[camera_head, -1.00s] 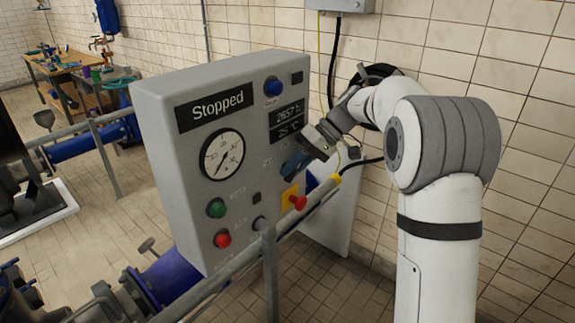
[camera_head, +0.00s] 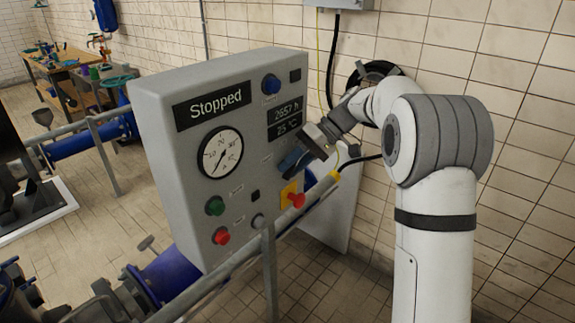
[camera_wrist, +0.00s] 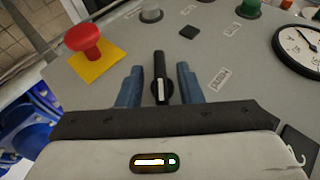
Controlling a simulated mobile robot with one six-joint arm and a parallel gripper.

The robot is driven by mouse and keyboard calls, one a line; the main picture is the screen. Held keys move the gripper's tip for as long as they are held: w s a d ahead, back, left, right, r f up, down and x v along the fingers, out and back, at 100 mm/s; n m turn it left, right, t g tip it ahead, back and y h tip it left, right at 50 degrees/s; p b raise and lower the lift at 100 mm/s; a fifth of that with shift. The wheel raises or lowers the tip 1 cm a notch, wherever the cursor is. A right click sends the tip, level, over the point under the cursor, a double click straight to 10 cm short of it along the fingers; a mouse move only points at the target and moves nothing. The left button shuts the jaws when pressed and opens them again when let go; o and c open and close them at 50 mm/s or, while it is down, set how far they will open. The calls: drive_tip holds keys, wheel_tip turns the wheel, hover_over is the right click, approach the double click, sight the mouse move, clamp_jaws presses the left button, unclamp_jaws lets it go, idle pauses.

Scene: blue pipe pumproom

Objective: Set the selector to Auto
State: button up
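The selector (camera_wrist: 159,80) is a black knob with a white line, on the face of the grey control panel (camera_head: 180,165). In the wrist view it stands between the two blue fingers of my gripper (camera_wrist: 158,84). There is a visible gap on each side of it, so the gripper is open around or just in front of it. In the head view my gripper (camera_head: 290,160) is close to the panel's right part and hides the selector. The panel display (camera_head: 216,104) reads "Stopped".
A red emergency button on a yellow plate (camera_wrist: 84,45) sits close to my gripper. A green button (camera_head: 215,206), a red button (camera_head: 221,236), a blue lamp (camera_head: 271,85) and a gauge (camera_head: 221,152) are also on the panel. A grey rail (camera_head: 225,268) runs along its front.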

drive_tip(key=b+v, duration=0.1)
drive_tip(key=v, duration=0.6)
drive_tip(key=shift+d+r, duration=0.25)
drive_tip(key=shift+d, duration=0.05)
drive_tip(key=s+d+f+m+t+h, duration=0.2)
drive_tip(key=s+d+f+h, duration=0.1)
drive_tip(key=s, duration=0.7)
drive_tip(key=s+d+f+m+t+h, duration=0.2)
drive_tip(key=s+d+f+m+h, duration=0.1)
drive_tip(key=s, duration=0.7)
drive_tip(key=s+d+f+m+t+h+b, duration=0.1)
drive_tip(key=s+d+f+m+t+h, duration=0.2)
drive_tip(key=s, duration=0.7)
wheel_tip(320, 180, down, 2)
drive_tip(key=shift+d, duration=0.55)
